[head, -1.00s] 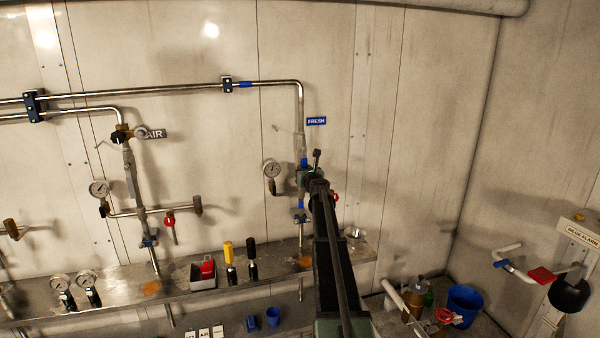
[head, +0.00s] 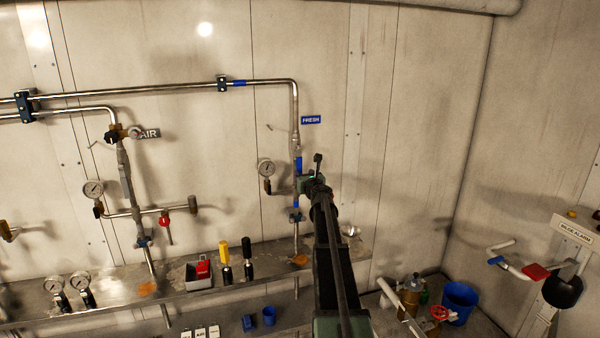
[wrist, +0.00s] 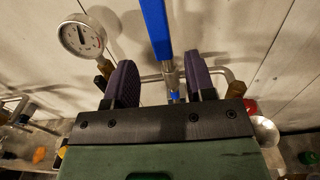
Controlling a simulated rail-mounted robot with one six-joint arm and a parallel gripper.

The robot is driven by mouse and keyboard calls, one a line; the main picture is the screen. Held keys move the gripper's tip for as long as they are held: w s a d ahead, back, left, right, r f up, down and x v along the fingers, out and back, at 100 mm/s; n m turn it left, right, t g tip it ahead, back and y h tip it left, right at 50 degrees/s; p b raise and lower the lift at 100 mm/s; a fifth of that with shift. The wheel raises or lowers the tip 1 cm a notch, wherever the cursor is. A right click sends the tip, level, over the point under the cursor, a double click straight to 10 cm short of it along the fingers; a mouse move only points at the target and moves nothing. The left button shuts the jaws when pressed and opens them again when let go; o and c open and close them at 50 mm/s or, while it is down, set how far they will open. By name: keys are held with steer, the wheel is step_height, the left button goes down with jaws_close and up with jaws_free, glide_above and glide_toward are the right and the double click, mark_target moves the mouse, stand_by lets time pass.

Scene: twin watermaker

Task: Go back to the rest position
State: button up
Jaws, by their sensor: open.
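My gripper (wrist: 160,65) is open in the wrist view, with its two dark ribbed fingers apart. A blue valve handle (wrist: 155,25) and the pipe below it show in the gap between the fingers. I cannot tell whether the fingers touch it. In the head view my gripper (head: 309,184) is at the upright pipe under the blue FRESH label (head: 311,120), and my arm partly hides that spot. The blue handle (head: 299,164) shows just above it. A round pressure gauge (head: 266,168) is to its left; it also shows in the wrist view (wrist: 83,37).
A steel shelf (head: 120,290) runs below the pipes, carrying gauges, a red item in a tray (head: 200,282), and yellow and black-handled tools. The AIR pipework (head: 125,180) is at left. A blue bucket (head: 459,300) and BILGE ALARM station (head: 573,228) are at right.

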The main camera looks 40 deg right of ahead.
steer(key=v, duration=0.4)
steer(key=shift+s+a, duration=0.15)
steer(key=shift+s, duration=0.1)
